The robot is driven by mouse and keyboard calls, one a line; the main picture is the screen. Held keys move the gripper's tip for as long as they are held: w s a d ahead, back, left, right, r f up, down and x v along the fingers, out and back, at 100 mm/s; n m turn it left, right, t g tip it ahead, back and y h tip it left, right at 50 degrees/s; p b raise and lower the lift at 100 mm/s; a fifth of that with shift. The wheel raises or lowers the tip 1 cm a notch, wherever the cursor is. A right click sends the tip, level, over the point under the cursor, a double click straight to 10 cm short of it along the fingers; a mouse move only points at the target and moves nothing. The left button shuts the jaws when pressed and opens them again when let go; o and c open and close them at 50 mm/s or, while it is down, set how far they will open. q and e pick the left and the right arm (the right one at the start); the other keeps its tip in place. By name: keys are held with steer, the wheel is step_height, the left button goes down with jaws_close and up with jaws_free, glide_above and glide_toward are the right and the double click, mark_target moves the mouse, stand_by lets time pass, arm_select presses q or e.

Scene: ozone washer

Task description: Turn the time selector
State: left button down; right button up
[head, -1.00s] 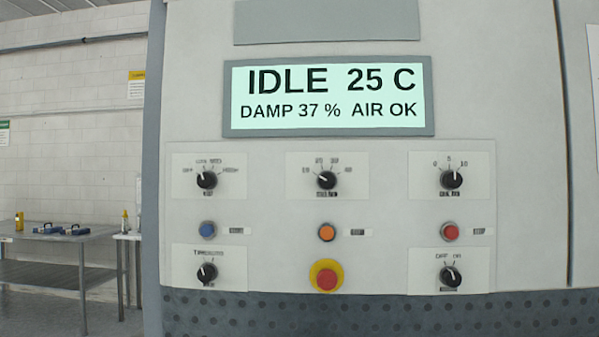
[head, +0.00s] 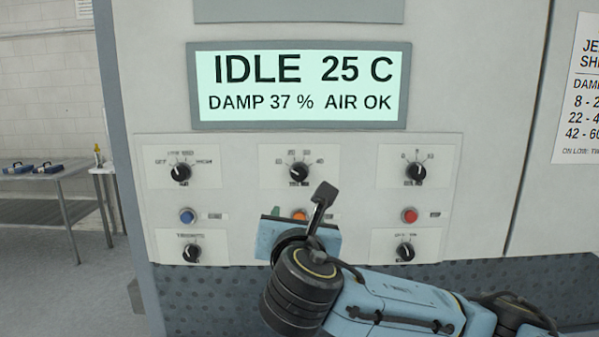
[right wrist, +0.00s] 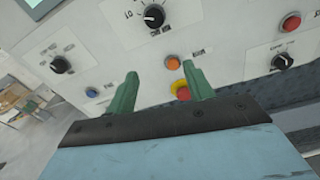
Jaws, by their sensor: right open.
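The time selector (head: 299,173) is the black knob in the middle of the panel's top row, with a scale of numbers around it. It also shows at the top of the right wrist view (right wrist: 154,16), with its pointer toward the scale. My right gripper (head: 303,213) is in front of the panel, below the knob. Its body mostly hides its fingers in the head view. In the right wrist view its two green fingers (right wrist: 159,70) stand apart with nothing between them, short of the knob. My left gripper is not in view.
An orange button (head: 299,214) is partly hidden behind my right gripper. A red stop button on yellow (right wrist: 182,90) lies close behind a finger. Other knobs, a blue button (head: 187,216) and a red button (head: 409,215) surround it. The display (head: 300,85) reads IDLE 25 C.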

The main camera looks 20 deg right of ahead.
mark_target(299, 174)
step_height(299, 174, up, 4)
steer(key=s+n, duration=0.1)
steer(key=s, duration=0.1)
arm_select(q)
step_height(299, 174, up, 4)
steer(key=p, duration=0.3)
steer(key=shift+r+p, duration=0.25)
steer(key=shift+p, duration=0.15)
arm_select(e)
steer(key=shift+t, duration=0.4)
steer(key=x, duration=1.3)
steer(key=shift+d, duration=0.25)
steer(key=shift+c, duration=0.3)
steer(key=c, duration=0.9)
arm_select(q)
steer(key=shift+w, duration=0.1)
